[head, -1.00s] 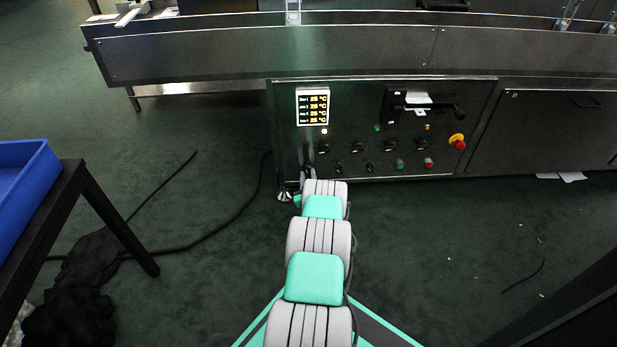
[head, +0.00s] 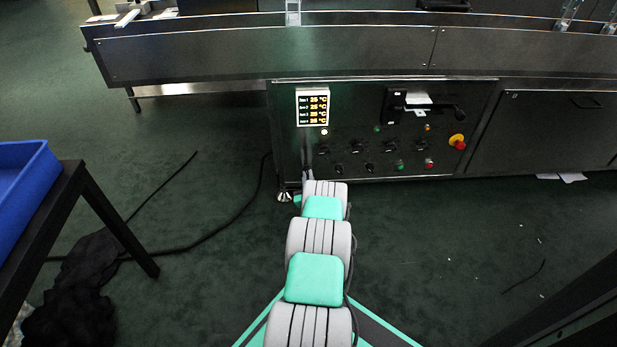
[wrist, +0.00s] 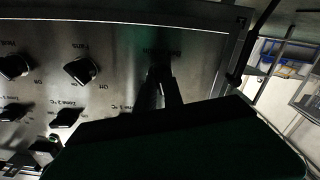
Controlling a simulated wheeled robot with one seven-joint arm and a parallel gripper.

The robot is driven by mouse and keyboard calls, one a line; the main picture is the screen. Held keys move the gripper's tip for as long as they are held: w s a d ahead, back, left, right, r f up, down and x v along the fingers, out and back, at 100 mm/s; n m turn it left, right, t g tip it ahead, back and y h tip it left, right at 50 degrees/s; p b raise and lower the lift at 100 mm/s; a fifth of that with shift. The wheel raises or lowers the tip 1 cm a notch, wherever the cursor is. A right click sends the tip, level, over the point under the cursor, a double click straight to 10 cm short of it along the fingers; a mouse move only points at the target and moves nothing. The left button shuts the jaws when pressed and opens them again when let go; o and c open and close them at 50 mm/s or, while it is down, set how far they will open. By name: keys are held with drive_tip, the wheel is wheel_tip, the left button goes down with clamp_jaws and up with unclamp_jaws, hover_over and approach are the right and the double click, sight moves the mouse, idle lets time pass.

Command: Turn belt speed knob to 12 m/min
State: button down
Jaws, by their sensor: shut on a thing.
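The control panel (head: 375,135) is a dark metal face with several black knobs. My gripper (wrist: 162,92) is shut at the panel in the wrist view, beneath a dark, unreadable label. The belt speed knob is hidden between or behind the fingers, so its pointer and setting cannot be read. In the head view my gripper (head: 306,150) is a dark, narrow shape at the panel's left side, below the lit display; its fingertips are hard to make out.
A lit temperature display (head: 313,107) sits above the knobs. Neighbouring knobs, one (wrist: 80,70) with an Off mark, lie left of my gripper in the wrist view. A red emergency button (head: 459,143) is at the right. A blue bin (head: 25,175) stands on a table at left.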

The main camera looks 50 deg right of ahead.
drive_tip(key=shift+a+f+m, duration=0.1)
drive_tip(key=shift+m, duration=3.75)
drive_tip(key=shift+a+f+m, duration=0.1)
drive_tip(key=shift+m, duration=3.75)
drive_tip(key=c, duration=1.8)
unclamp_jaws()
drive_tip(key=o, duration=0.3)
drive_tip(key=shift+s+d+r, duration=0.1)
drive_tip(key=shift+d+r, duration=0.05)
drive_tip(key=shift+o, duration=0.2)
